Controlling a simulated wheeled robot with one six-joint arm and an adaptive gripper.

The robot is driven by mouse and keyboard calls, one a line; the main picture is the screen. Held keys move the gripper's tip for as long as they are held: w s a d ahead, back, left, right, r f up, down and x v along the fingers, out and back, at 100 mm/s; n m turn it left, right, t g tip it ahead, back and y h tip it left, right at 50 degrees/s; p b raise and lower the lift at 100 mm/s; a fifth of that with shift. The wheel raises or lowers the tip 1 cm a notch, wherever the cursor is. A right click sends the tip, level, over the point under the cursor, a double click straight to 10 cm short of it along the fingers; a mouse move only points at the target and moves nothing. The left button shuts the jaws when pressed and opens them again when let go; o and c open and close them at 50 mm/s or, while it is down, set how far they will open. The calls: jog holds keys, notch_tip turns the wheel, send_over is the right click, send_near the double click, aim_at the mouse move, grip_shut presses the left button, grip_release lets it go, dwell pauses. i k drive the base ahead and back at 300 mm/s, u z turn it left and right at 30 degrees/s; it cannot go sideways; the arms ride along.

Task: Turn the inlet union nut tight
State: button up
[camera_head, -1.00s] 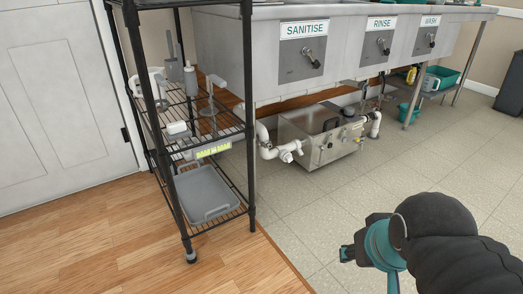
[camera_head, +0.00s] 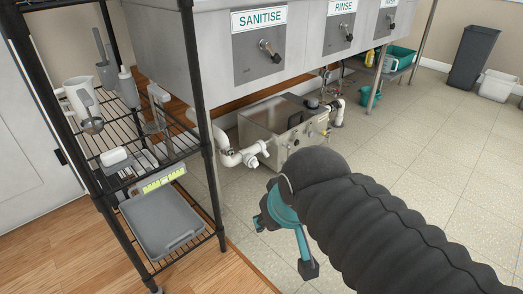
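A steel box (camera_head: 283,125) with pipework stands on the floor under the sink. White pipe (camera_head: 228,155) with a bulky coupling (camera_head: 252,155) joins its left side. A second white pipe (camera_head: 338,112) rises at its right end. I cannot tell which joint is the inlet union nut, or whether any nut is loose; these parts are too small. My gripper (camera_head: 283,246) is in front of the box, low in the picture and well apart from the pipes. Its teal fingers are spread, with nothing seen between them. My dark arm sleeve hides the floor behind it.
A black wire rack (camera_head: 205,120) with a grey tray (camera_head: 160,222) stands close on the left. The sink basins (camera_head: 190,50) overhang the box. Tiled floor (camera_head: 440,150) at the right is clear.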

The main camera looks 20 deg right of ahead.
aim_at(263, 145)
jog(key=z, duration=0.35)
jog(key=i, duration=0.7)
jog(key=z, duration=0.9)
jog(key=i, duration=0.25)
jog(key=z, duration=0.25)
